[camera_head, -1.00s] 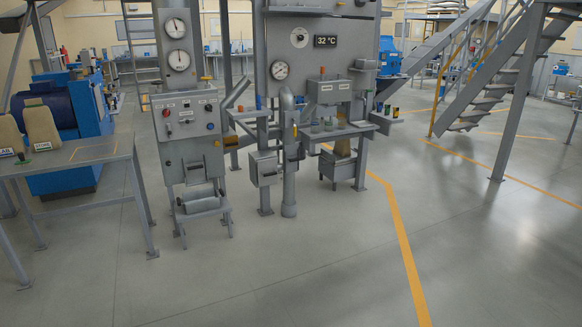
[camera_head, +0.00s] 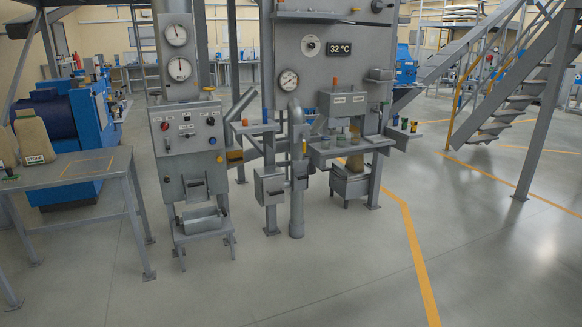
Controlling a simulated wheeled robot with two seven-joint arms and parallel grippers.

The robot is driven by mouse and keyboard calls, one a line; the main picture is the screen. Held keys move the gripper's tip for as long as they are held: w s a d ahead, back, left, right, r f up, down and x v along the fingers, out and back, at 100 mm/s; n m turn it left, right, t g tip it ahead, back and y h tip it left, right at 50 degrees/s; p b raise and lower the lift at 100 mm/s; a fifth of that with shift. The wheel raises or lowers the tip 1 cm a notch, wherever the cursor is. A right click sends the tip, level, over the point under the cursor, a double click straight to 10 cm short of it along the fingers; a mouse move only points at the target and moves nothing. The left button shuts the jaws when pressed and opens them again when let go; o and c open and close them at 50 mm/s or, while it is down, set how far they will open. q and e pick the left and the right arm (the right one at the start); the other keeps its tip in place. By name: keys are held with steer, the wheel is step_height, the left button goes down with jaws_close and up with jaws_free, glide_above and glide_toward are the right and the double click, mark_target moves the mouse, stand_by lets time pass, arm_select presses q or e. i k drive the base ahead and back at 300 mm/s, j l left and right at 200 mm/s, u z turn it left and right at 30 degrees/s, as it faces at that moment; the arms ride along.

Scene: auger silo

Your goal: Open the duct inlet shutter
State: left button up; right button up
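A grey vertical duct pipe (camera_head: 297,205) with a bent top stands in front of the silo machine. A grey box fitting with a small yellow part (camera_head: 304,147) sits on its side; I cannot tell for sure whether this is the inlet shutter or how it is set. A grey box (camera_head: 270,186) with a dark handle is left of the pipe. A grey control cabinet (camera_head: 187,135) with a red button, a blue knob and switches stands further left, with a handled hatch (camera_head: 195,186) below. Neither of my grippers is in view.
A grey table (camera_head: 85,165) with sacks stands at the left, before a blue machine (camera_head: 62,185). A shelf (camera_head: 350,147) with small containers juts out right of the pipe. Metal stairs (camera_head: 505,95) stand at the right. The floor (camera_head: 320,285) in front is clear.

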mark_target(302, 183)
steer(key=i+z, duration=0.3)
steer(key=i, duration=2.3)
steer(key=i+z, duration=0.1)
steer(key=i, duration=0.85)
steer(key=i+j+z, duration=0.1)
steer(key=i, duration=0.8)
